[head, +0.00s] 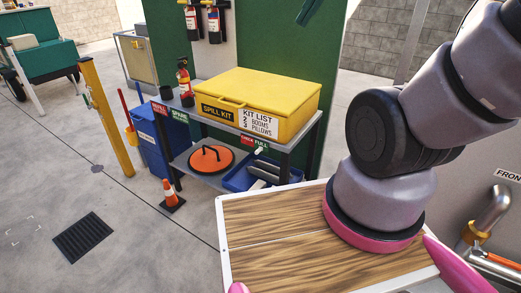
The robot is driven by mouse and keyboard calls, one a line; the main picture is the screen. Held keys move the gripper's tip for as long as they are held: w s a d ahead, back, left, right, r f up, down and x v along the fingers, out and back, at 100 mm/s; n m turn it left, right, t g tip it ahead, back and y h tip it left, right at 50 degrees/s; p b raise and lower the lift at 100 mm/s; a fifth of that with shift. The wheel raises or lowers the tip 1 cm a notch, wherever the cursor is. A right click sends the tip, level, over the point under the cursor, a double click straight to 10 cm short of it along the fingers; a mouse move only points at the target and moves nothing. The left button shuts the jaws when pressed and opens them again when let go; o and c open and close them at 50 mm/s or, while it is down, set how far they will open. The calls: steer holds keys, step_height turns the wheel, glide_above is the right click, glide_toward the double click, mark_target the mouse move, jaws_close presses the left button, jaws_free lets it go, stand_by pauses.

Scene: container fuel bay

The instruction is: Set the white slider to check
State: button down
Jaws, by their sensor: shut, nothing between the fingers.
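A small white piece (260,150), which looks like the white slider, shows at the front edge of the grey shelf unit (218,128). It sits just under a green label (262,144) that seems to read FULL. A red label (247,140) is directly left of the green one; its word is too small to read surely. My arm fills the right side of the picture, well nearer than the shelf.
A yellow spill kit box (285,100) stands on the shelf unit. Below are an orange lid (211,160) and a blue tray (240,181). A yellow post (106,120), blue bin (150,140) and small cone (170,195) stand left. The floor in front is open.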

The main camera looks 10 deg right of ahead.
mark_target(258, 151)
steer(key=w+a+f+m+g+y, duration=0.1)
steer(key=w+a+f+m+y, duration=0.15)
steer(key=w+f+m, duration=0.5)
steer(key=w+a+f+m+g+y, duration=0.1)
steer(key=w+a+f+m+y, duration=0.2)
steer(key=w+f, duration=0.7)
steer(key=w+d+f+m+h, duration=0.1)
steer(key=w+d+f+m, duration=0.1)
steer(key=f, duration=0.6)
steer(key=w+d+f+m+h, duration=0.1)
steer(key=d+f+m, duration=0.2)
steer(key=f+m, duration=0.2)
steer(key=w+d+f+m+h, duration=0.2)
steer(key=d+f+m, duration=0.1)
steer(key=f, duration=0.9)
steer(key=shift+w+d+f+m+t, duration=0.1)
steer(key=shift+w+m+t, duration=0.25)
steer(key=shift+m, duration=0.2)
steer(key=x, duration=1.4)
